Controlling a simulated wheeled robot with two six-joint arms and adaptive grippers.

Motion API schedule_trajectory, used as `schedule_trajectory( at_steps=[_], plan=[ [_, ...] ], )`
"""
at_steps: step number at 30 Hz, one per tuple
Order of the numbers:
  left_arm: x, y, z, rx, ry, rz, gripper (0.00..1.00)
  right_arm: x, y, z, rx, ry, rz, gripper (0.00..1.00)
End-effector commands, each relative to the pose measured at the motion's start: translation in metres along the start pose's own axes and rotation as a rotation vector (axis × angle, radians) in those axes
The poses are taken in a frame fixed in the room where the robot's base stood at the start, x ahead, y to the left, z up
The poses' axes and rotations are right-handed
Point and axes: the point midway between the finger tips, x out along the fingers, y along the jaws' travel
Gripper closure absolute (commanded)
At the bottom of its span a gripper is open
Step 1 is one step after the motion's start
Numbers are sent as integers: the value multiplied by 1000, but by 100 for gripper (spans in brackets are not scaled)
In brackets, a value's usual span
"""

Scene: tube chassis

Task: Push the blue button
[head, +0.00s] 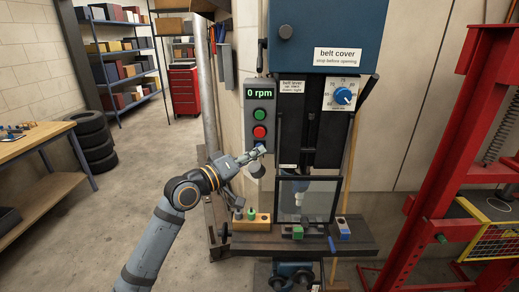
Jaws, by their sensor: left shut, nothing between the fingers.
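A grey control box (249,104) with a "0 rpm" display hangs on the left side of the drill press. It carries a green button (259,115), a red button (259,132) and, at the bottom, the blue button (262,146). My left gripper (257,152) is shut and empty, with its fingertips right at the blue button, which they partly hide. I cannot tell whether they touch it or whether it is pressed in. My right gripper is not in view.
A blue belt cover (322,35) and a blue dial (343,96) are above right. A red press frame (430,190) stands at right, and a workbench (45,140) at left.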

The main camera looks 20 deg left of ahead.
Motion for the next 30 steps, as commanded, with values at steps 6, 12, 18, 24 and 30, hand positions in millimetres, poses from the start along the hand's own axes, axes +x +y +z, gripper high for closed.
schedule_trajectory(
  at_steps=[6, 12, 18, 24, 30],
  plan=[
    [2, -1, -2, 0, 1, 1, 100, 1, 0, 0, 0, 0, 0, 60],
    [2, -1, -2, 1, 0, 0, 100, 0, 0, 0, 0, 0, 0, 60],
    [-5, 4, 3, 2, -1, -1, 100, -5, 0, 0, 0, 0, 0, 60],
    [-8, 6, 6, 1, 0, 0, 100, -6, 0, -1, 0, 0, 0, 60],
    [-10, 8, 7, 1, 0, -1, 100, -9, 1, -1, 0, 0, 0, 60]
  ],
)
